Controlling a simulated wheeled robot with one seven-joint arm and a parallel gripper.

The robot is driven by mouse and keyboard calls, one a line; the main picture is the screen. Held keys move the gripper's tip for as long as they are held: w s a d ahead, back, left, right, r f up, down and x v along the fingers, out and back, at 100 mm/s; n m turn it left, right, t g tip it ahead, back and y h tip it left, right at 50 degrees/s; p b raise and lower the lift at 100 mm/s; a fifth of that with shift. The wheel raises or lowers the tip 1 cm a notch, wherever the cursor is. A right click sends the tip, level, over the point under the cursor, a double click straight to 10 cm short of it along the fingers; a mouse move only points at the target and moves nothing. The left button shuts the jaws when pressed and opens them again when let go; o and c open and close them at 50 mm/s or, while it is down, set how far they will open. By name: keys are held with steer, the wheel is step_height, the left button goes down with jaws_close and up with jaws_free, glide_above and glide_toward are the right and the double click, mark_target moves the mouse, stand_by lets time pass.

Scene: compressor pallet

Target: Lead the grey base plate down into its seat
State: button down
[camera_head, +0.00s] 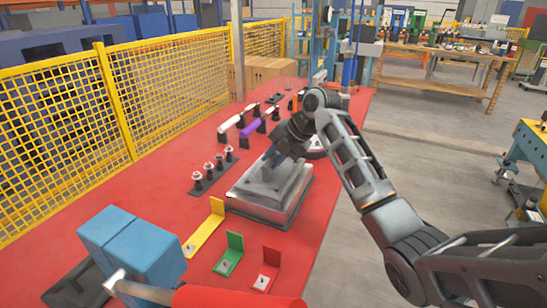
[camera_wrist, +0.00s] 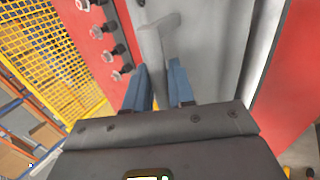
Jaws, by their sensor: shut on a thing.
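The grey base plate (camera_head: 285,184) is below my gripper (camera_head: 273,160) in the head view, over a shiny metal pallet (camera_head: 262,212) on the red table. Whether it rests flat in the seat or sits slightly above it cannot be told. In the wrist view the plate (camera_wrist: 212,45) fills the upper middle, with a raised grey handle (camera_wrist: 152,48) on it. My gripper's blue fingers (camera_wrist: 160,88) stand on either side of this handle and are shut on it. The seat itself is hidden under the plate.
Left of the plate is a rack of several knobbed pins (camera_head: 214,168). Yellow (camera_head: 205,230), green (camera_head: 229,255) and red (camera_head: 265,272) angle brackets lie in front. Blue blocks (camera_head: 130,245) stand at the front left. A yellow mesh fence (camera_head: 60,140) runs along the left.

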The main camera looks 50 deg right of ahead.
steer(key=shift+f+b, duration=0.55)
steer(key=shift+f, duration=0.2)
steer(key=c, duration=0.9)
jaws_free()
steer(key=v, duration=0.7)
steer(key=shift+s+d+r, duration=0.1)
steer(key=shift+s+r, duration=0.1)
steer(key=shift+r, duration=0.15)
